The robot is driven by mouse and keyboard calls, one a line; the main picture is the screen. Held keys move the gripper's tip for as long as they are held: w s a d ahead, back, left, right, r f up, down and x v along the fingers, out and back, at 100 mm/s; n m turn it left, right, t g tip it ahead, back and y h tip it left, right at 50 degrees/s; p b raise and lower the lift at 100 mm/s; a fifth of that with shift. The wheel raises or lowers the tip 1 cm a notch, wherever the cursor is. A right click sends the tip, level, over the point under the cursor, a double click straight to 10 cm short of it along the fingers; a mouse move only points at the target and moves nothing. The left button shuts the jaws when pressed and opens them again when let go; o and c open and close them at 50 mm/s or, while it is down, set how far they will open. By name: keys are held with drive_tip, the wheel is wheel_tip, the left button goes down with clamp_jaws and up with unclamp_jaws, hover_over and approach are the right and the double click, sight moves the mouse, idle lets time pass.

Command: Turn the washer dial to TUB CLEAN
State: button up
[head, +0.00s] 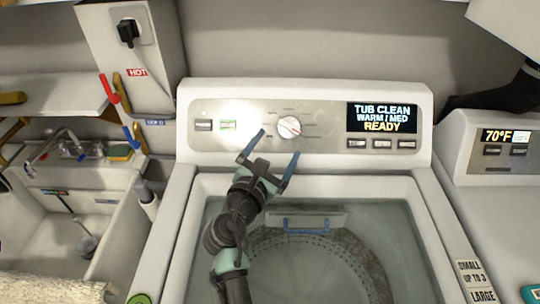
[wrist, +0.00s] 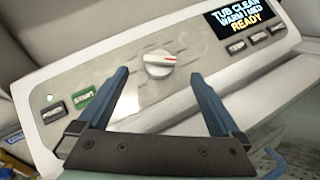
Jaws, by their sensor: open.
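The washer dial (head: 289,127) is a round white knob on the washer's control panel. The washer display (head: 382,117) reads TUB CLEAN, WARM / MED, READY. My gripper (head: 279,143) is open and empty, its blue fingers spread in front of the panel, below and around the dial in the picture. In the wrist view the dial (wrist: 158,64) shows a red pointer line toward the right, and it sits beyond and between the fingertips of my gripper (wrist: 158,72), apart from them. The tiny labels around the dial are too small to read.
The glass washer lid (head: 330,250) lies below my arm. Several buttons (head: 383,144) sit under the display, and a green START button (wrist: 84,98) is left of the dial. A sink (head: 75,220) stands left; another machine (head: 500,150) stands right.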

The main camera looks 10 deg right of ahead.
drive_tip(key=v, duration=0.3)
drive_tip(key=shift+s+a, duration=0.15)
drive_tip(key=shift+s, duration=0.05)
idle(0.3)
drive_tip(key=s+a+r+m+t+y, duration=0.1)
drive_tip(key=r+m+t, duration=0.1)
drive_tip(key=r+m, duration=0.5)
drive_tip(key=s+a+r+m+t+y+p, duration=0.1)
drive_tip(key=r+m+t, duration=0.15)
drive_tip(key=r, duration=0.95)
drive_tip(key=s+a+r+m+t+y, duration=0.1)
drive_tip(key=a+r+m, duration=0.1)
drive_tip(key=r+m, duration=0.55)
drive_tip(key=s+a+r+m+t+y, duration=0.2)
drive_tip(key=s+r+m+t+y, duration=0.1)
drive_tip(key=s+r, duration=0.5)
drive_tip(key=s+a+r+m+t+y+p, duration=0.1)
drive_tip(key=s+a+r+m+t+y, duration=0.1)
drive_tip(key=s+r, duration=0.6)
wheel_tip(320, 180, up, 5)
drive_tip(key=m+t+y, duration=0.1)
drive_tip(key=m+t, duration=0.1)
drive_tip(key=m, duration=0.1)
drive_tip(key=shift+r, duration=0.2)
